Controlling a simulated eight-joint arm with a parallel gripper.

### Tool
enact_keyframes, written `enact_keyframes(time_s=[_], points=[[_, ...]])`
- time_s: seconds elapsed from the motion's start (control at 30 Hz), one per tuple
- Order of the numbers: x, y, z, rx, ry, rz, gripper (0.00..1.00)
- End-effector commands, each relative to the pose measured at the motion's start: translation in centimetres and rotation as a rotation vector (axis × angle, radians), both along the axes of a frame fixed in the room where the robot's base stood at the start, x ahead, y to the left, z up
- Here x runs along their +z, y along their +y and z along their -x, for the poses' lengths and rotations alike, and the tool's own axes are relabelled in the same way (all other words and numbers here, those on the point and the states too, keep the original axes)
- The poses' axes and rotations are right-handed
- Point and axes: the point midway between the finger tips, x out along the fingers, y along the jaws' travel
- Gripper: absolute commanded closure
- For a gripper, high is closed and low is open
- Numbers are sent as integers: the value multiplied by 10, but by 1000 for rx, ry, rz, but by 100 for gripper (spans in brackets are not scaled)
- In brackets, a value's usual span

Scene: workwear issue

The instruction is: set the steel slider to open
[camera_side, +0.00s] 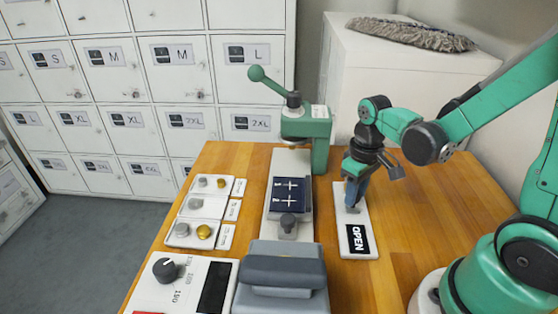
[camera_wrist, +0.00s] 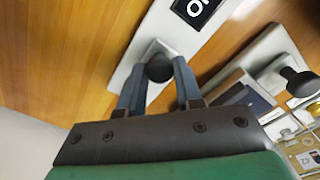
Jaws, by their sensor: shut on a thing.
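The steel slider (camera_wrist: 150,48) is a small grey plate with a dark round knob (camera_wrist: 158,69) on a white panel (camera_side: 345,219). The panel has a black label reading OPEN (camera_side: 358,239) at its near end in the side view. My gripper (camera_side: 352,206) reaches down over the far part of the panel, and the label lies uncovered. In the wrist view the fingers of my gripper (camera_wrist: 158,82) are on both sides of the knob, shut on it. In the side view the fingers mostly hide the slider and its knob.
A press with a green lever (camera_side: 267,82) stands left of the panel. Trays of buttons (camera_side: 191,208), a dial box (camera_side: 150,290) and a grey-topped block (camera_side: 282,270) are further left and nearer. Bare wooden tabletop (camera_side: 410,215) lies right of the panel.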

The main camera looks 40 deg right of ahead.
Motion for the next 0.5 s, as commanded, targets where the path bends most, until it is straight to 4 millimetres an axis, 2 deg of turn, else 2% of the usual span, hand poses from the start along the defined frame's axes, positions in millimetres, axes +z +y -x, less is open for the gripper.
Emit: enact_keyframes(time_s=[0.1, 0.37, 0.4, 0.5], points=[[0, 11, 11, 3, 0, -1, 100], [0, 14, 13, 1, 4, -7, 100], [0, 14, 13, 2, 5, -7, 62], [0, 13, 13, 2, 4, -6, 38]])
